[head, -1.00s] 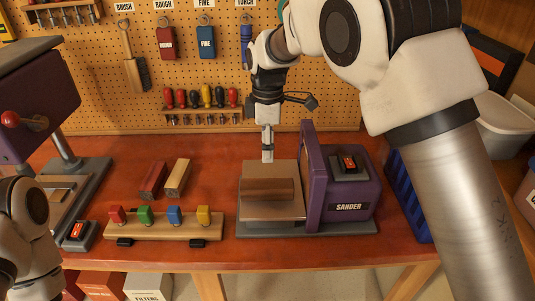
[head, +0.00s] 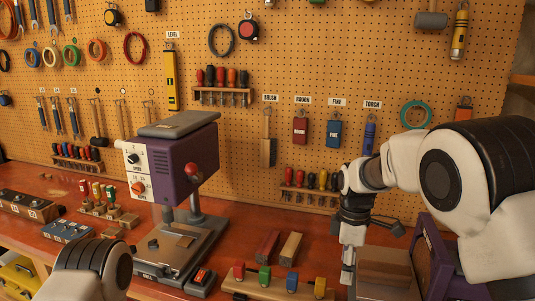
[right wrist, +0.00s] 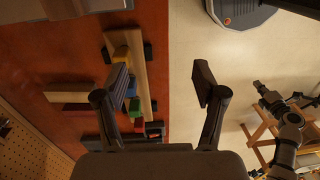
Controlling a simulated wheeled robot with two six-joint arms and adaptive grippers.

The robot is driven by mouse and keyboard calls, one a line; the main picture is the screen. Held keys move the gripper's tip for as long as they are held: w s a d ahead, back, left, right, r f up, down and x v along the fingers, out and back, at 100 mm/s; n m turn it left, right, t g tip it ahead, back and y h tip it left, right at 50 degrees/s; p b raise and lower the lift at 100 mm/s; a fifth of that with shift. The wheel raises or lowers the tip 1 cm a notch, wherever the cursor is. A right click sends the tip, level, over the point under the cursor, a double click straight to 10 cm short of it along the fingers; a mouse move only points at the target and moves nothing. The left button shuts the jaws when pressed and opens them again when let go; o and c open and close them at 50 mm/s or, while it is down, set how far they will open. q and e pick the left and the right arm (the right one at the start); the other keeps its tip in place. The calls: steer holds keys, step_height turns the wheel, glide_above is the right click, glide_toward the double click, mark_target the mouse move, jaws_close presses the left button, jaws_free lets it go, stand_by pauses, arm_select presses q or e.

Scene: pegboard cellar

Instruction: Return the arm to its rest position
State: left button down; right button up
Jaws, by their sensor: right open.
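My right arm reaches in from the right in the head view. Its gripper (head: 347,268) points down at the left side of the purple sander (head: 428,250), whose lower part is cut off. In the right wrist view the two dark fingers of the right gripper (right wrist: 160,85) are spread wide with nothing between them. The table edge and the rack of coloured pieces lie below them. A pale joint of my left arm (head: 88,268) shows at the lower left of the head view. In the right wrist view an arm end shows at the right, too small to read its jaws.
A drill press (head: 180,158) stands left of centre. A wooden rack (head: 250,289) with red, green, blue and yellow pieces lies near the front, with two wood bars (head: 290,246) behind it. The pegboard (head: 300,90) with hung tools closes off the back.

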steer(key=s+d+f+m+g+b, duration=0.15)
steer(key=s+f, duration=0.35)
steer(key=f, duration=0.5)
steer(key=s+d+f+n+g, duration=0.1)
steer(key=s+d+f+g, duration=0.3)
steer(key=f, duration=0.5)
steer(key=s+d+f+m+t, duration=0.1)
steer(key=s+f+m, duration=0.4)
steer(key=s, duration=0.5)
steer(key=s+d+f+m+t+b, duration=0.1)
steer(key=s+f+m, duration=0.1)
steer(key=s+f, duration=0.55)
steer(key=s+d+f+m+t, duration=0.1)
steer(key=s+f+m, duration=0.35)
steer(key=s, duration=0.75)
arm_select(q)
steer(key=f, duration=0.2)
steer(key=d, duration=0.1)
steer(key=shift+w+d+f, duration=0.1)
steer(key=shift+w+f, duration=0.3)
arm_select(e)
steer(key=w+m+t, duration=0.1)
steer(key=w, duration=0.1)
steer(key=w+m+t, duration=0.2)
steer(key=w, duration=0.1)
steer(key=shift+d, duration=0.15)
arm_select(q)
steer(key=shift+s, duration=0.1)
arm_select(e)
steer(key=shift+o, duration=0.5)
